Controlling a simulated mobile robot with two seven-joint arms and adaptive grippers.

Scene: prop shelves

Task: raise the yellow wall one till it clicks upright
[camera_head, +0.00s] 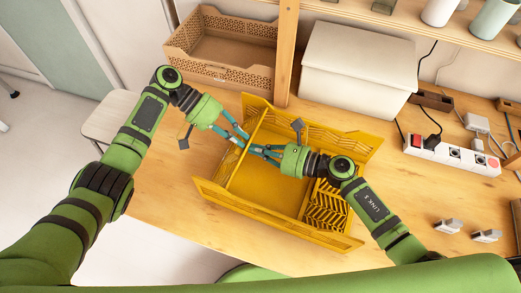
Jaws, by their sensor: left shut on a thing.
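A yellow folding crate (278,207) stands on the wooden table. Its long back wall (345,145) and long front wall (285,226) stand up. The left end wall (236,163) shows as a thin, steep edge; I cannot tell whether it is fully upright. A slatted yellow panel (326,208) lies low inside the right end. My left gripper (242,139) is shut on the top part of the left end wall. My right gripper (256,150) is over the crate's inside, close to that wall; its finger gap is unclear. The fingers partly hide the wall.
A brown perforated box (218,75) and a white lidded bin (355,70) stand behind the crate, with a wooden shelf post (286,55) between them. A power strip (452,155) and small plugs (448,226) lie to the right. Bare table shows left of the crate.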

